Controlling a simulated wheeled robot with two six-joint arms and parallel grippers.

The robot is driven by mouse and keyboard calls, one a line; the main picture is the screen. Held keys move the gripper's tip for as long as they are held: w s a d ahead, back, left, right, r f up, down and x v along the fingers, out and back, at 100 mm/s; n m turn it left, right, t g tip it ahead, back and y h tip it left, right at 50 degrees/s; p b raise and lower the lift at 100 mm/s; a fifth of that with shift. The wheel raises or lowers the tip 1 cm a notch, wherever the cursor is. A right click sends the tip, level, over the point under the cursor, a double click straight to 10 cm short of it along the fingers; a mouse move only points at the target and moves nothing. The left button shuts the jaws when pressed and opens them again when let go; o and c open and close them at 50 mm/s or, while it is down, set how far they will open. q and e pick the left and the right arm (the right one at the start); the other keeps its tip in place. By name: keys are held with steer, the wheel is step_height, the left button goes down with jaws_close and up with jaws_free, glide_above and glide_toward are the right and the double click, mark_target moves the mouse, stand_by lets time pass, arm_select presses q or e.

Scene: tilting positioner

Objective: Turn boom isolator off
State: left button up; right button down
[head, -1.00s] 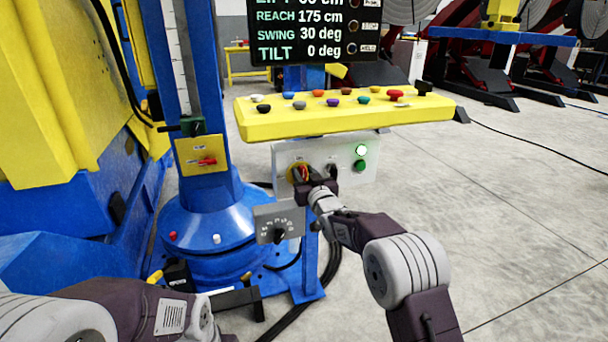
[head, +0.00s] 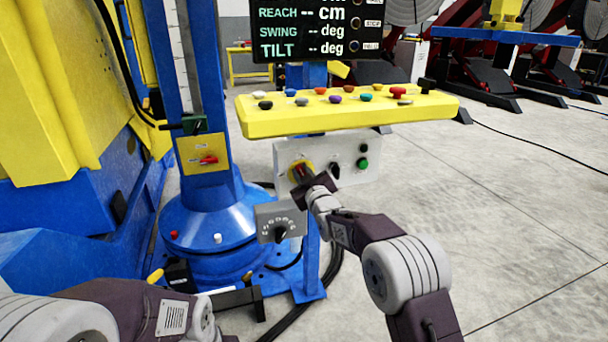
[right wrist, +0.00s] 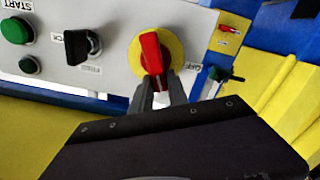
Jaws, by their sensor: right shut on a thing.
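The isolator is a red rotary handle (right wrist: 151,52) on a round yellow plate (right wrist: 136,57), set in a pale grey panel (head: 345,178). In the right wrist view the handle stands nearly upright in the picture, slightly tilted, with an OFF label beside it to the lower right. My right gripper (right wrist: 162,92) is shut on the near end of the handle. In the head view my right gripper (head: 304,180) reaches the yellow plate from the lower right and partly hides the handle. My left arm shows at the lower left, but its gripper is out of view.
Beside the isolator are a black selector knob (right wrist: 82,45) and a green START button (right wrist: 17,30). A yellow console (head: 350,116) with several coloured knobs overhangs the panel. A grey dial box (head: 280,222) sits just below. A blue mast carries another small red handle (head: 208,160).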

steer(key=shift+s+a+f+n+b, duration=0.1)
steer(key=shift+a+f+n+b, duration=0.25)
steer(key=shift+n, duration=1.75)
steer(key=shift+s+a+f+n, duration=0.1)
steer(key=shift+f+n, duration=0.4)
steer(key=shift+n, duration=1.6)
steer(key=shift+s+a+f+n+b, duration=0.1)
steer(key=shift+a+f+n+b, duration=0.25)
steer(key=shift+n, duration=1.75)
steer(key=shift+d+f, duration=0.1)
steer(key=shift+f, duration=0.1)
steer(key=c, duration=1.3)
jaws_free()
steer(key=shift+r, duration=0.1)
steer(key=p+v, duration=0.2)
steer(key=v, duration=0.7)
